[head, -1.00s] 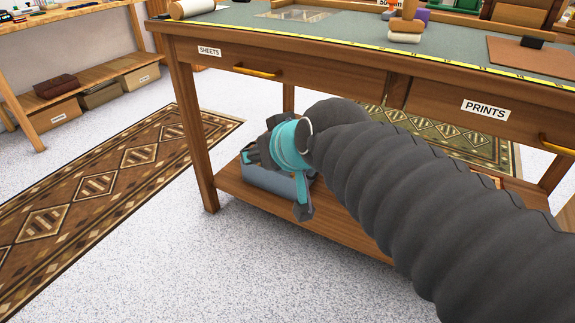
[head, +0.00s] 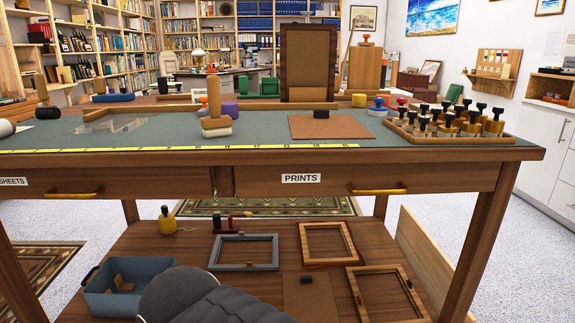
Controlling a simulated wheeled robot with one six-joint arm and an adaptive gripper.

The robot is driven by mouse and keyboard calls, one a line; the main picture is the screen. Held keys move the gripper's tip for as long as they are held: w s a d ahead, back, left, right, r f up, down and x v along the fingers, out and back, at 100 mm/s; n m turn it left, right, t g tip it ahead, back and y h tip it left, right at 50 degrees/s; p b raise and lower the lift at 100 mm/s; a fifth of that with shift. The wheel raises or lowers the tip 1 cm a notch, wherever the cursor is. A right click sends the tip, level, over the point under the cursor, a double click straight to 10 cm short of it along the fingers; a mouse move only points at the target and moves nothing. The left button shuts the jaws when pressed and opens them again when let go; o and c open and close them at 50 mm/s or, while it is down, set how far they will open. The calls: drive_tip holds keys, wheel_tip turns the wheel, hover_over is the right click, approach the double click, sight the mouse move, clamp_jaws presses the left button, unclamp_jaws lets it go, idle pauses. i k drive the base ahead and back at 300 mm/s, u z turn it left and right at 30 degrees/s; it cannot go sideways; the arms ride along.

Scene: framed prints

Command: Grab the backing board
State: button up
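A flat brown board (head: 345,128) with a black knob lies on the green mat of the workbench, right of centre. A second brown board (head: 297,303) with a black knob lies on the lower shelf, partly cut off by the bottom edge. I cannot tell which of the two is the backing board. My gripper is not in view. Only my dark grey sleeved arm shows at the bottom left, in front of the lower shelf.
The lower shelf also holds a blue-grey bin (head: 97,300), a grey frame (head: 213,253) and two wooden frames (head: 301,245) (head: 357,297). On the bench, a tray of stamps (head: 490,138) stands right of the board, and a wooden-handled roller (head: 204,125) stands left.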

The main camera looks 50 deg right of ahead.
sight(321, 125)
drive_tip(key=u, duration=0.8)
drive_tip(key=k, duration=1.3)
drive_tip(key=z, duration=1.75)
drive_tip(key=i, duration=0.4)
drive_tip(key=z, duration=0.1)
